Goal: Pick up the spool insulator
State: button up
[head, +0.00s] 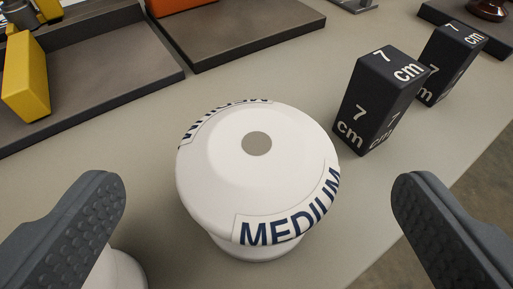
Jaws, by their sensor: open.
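A white spool insulator (225,165) with a grey round centre on top and dark blue "MEDIUM" labels on its rim stands upright on the table. Its lower part is mostly hidden under the wide top. My gripper (258,205) is open. Its two dark grey ribbed fingers are at the lower left and lower right, with the spool between them in the picture and a clear gap on each side. Part of another white rounded object (120,270) shows behind the left finger at the bottom edge.
Two black blocks marked "7 cm" (377,100) (450,62) stand to the right, near the table edge. Dark trays (110,75) (240,40) lie at the back, with a yellow object (26,80) at left and an orange one (183,5). A dark red object (488,9) sits far right.

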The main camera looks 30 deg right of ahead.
aim_at(255, 189)
jog(key=shift+b+x, duration=0.75)
jog(key=shift+x, duration=1.9)
jog(key=shift+s+f, duration=0.1)
jog(key=shift+f, duration=0.05)
jog(key=c, duration=1.3)
jog(key=shift+c, duration=0.2)
